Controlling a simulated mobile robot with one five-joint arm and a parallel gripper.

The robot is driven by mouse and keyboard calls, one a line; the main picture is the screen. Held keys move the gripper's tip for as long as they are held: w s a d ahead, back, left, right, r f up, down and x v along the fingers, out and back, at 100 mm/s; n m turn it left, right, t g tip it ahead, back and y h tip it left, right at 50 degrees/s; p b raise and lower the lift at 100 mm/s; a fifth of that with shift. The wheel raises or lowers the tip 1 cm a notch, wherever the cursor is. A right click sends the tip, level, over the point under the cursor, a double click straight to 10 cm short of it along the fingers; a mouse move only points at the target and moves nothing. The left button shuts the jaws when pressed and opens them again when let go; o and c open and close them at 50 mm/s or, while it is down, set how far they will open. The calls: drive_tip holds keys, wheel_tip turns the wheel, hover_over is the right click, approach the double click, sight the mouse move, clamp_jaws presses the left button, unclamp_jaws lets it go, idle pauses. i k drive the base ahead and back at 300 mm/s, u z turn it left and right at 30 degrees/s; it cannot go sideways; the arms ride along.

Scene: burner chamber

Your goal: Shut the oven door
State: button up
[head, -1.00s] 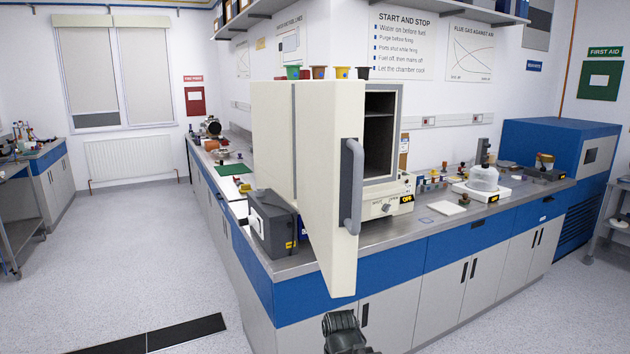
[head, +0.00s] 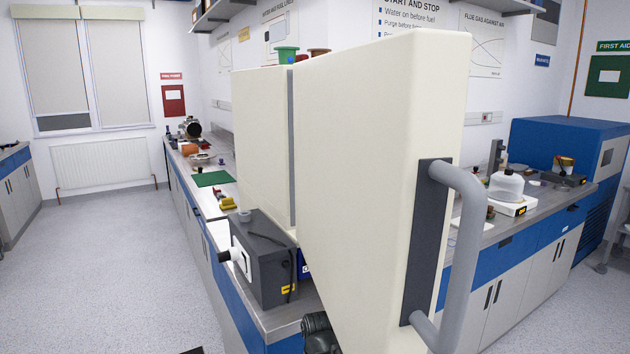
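The cream oven (head: 262,140) stands on the bench corner. Its oven door (head: 365,150) is open and juts out towards me, filling the middle of the head view. The door's grey bar handle (head: 465,240) is on a dark plate at the near right edge. The oven's chamber and control panel are hidden behind the door. The dark end of my arm, with my gripper (head: 318,330), shows only partly at the bottom, left of the handle and partly covered by the door's lower edge. Its fingers cannot be made out, and I see no contact with the handle.
A dark grey box (head: 262,260) with a cable stands on the bench just left of the door. The floor (head: 110,270) at the left is clear.

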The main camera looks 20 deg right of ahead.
sight(379, 123)
drive_tip(key=i, duration=0.1)
drive_tip(key=u, duration=0.05)
drive_tip(key=k, duration=1.4)
drive_tip(key=u, duration=2)
drive_tip(key=i, duration=1)
drive_tip(key=u, duration=0.05)
